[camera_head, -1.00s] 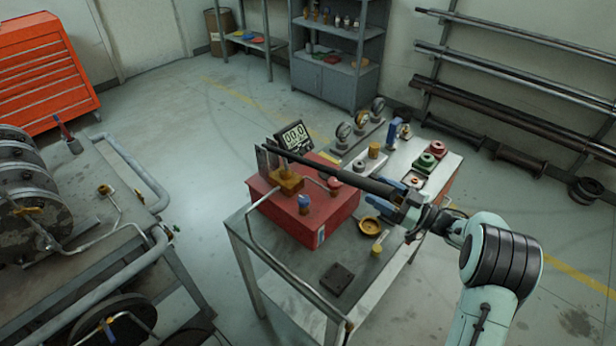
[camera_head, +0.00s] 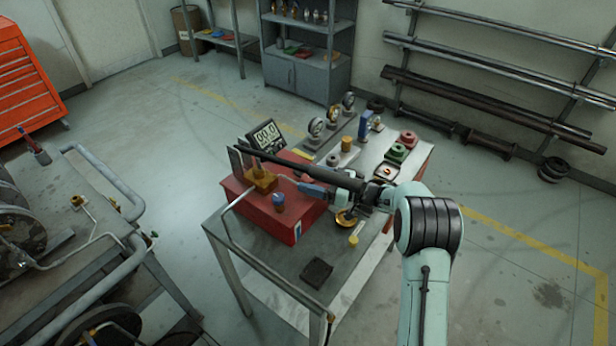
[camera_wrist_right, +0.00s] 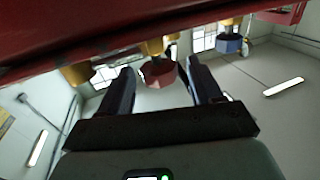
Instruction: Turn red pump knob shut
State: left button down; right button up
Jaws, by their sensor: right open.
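The red pump (camera_head: 262,212) sits on the metal table, with a long dark lever handle (camera_head: 290,162) above it. The red knob (camera_wrist_right: 158,76) shows in the right wrist view, between the two spread fingers of my right gripper (camera_wrist_right: 160,68); whether they touch it I cannot tell. In the head view my right gripper (camera_head: 318,186) is at the pump's right end and hides the red knob. A blue knob (camera_head: 278,202) on a brass fitting stands on the pump's front side; it also shows in the right wrist view (camera_wrist_right: 230,43). My left gripper is out of view.
The table (camera_head: 262,262) carries a digital display (camera_head: 266,135), several gauges (camera_head: 316,128), red and green flanged parts (camera_head: 397,153), a brass dish (camera_head: 345,218) and a dark plate (camera_head: 316,272). The lever handle runs close over my right gripper. A pipe-fitted bench (camera_head: 75,255) stands at left.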

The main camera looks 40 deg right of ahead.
jog(key=shift+w+a, duration=0.35)
jog(key=shift+w, duration=0.25)
jog(key=c, duration=1)
jog(key=shift+o, duration=0.2)
